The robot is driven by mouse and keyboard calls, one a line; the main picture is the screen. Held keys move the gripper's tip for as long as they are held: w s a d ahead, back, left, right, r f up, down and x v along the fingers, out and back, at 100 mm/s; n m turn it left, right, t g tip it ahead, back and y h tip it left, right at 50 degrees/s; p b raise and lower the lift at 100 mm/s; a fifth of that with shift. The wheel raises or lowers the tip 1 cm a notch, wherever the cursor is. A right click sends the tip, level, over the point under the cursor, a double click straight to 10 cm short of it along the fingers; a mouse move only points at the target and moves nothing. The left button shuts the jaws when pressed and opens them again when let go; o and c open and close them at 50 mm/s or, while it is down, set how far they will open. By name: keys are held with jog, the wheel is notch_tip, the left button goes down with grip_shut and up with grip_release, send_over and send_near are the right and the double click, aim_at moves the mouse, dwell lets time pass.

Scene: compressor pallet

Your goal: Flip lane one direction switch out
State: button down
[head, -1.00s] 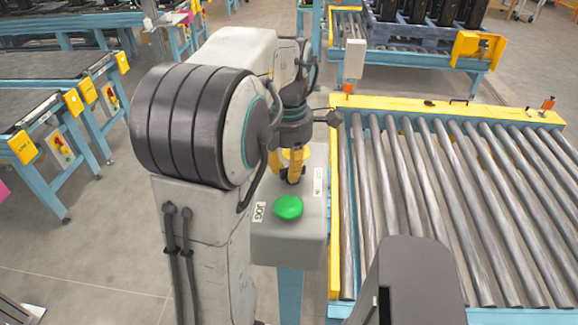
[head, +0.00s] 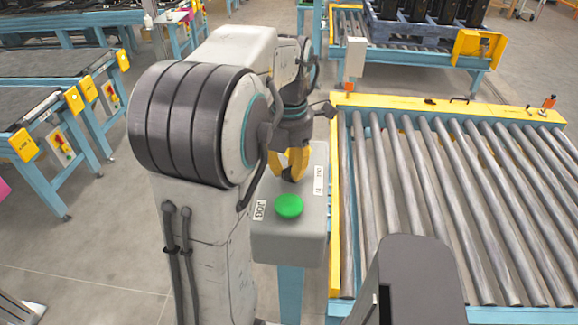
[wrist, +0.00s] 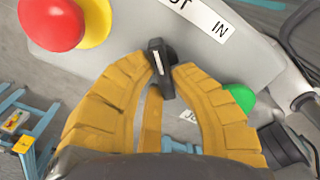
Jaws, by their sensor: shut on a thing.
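The direction switch (wrist: 158,63) is a small black knob with a white line, on a grey control box (head: 318,205). My gripper (head: 291,163) has yellow fingers and comes down on the box behind the green button. In the wrist view its two fingertips are on either side of the knob, shut on it. The knob's line runs nearly up and down there, with a slight tilt. A white label (wrist: 208,18) above the knob reads IN at its right end; its left word is cut off at the picture's top. In the head view the fingers mostly hide the knob.
The green button (head: 289,206) is at the box's near end; it also shows in the wrist view (wrist: 241,97). A red button (wrist: 52,22) on a yellow base is at the other end. The roller conveyor (head: 450,190) with a yellow edge stands right beside the box.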

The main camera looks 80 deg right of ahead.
jog(key=c, duration=1.1)
grip_release()
notch_tip(320, 180, up, 12)
dwell(0.6)
